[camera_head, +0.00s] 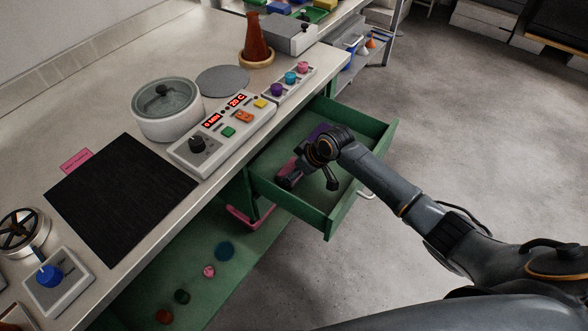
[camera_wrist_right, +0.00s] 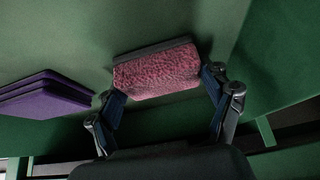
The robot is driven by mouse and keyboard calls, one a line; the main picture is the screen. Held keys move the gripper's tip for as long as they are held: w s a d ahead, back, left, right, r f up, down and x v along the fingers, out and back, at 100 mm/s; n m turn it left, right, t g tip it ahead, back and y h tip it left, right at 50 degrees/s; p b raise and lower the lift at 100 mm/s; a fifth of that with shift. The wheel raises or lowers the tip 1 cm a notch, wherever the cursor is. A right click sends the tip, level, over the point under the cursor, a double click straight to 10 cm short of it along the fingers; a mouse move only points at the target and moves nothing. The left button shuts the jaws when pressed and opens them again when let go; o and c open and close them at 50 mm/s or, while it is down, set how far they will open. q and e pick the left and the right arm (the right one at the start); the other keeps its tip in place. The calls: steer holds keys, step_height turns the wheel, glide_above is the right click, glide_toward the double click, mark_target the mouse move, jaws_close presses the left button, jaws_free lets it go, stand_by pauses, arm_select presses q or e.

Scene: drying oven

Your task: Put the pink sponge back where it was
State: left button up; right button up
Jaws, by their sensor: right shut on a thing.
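The pink sponge (camera_wrist_right: 155,76) shows in the right wrist view, speckled pink with a dark grey layer along its far side. My right gripper (camera_wrist_right: 165,92) is shut on the sponge, one finger at each side. In the head view this gripper (camera_head: 288,178) reaches down inside the open green drawer (camera_head: 350,193), and only a little of the sponge (camera_head: 286,167) shows beside it. I cannot tell whether the sponge touches the drawer floor. My left gripper is in neither view.
A purple stack (camera_wrist_right: 45,95) lies in the drawer, left of the sponge in the wrist view. Drawer walls surround the gripper. Above stand the control panel (camera_head: 222,132) and white pot (camera_head: 166,112) on the counter. Coloured discs (camera_head: 209,271) lie on a green surface below.

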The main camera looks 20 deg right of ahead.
steer(key=shift+f, duration=0.15)
steer(key=o, duration=1.1)
steer(key=shift+r, duration=0.25)
steer(key=p+v, duration=0.1)
steer(key=v, duration=1.1)
steer(key=shift+s+d+f, duration=0.1)
steer(key=shift+f, duration=0.05)
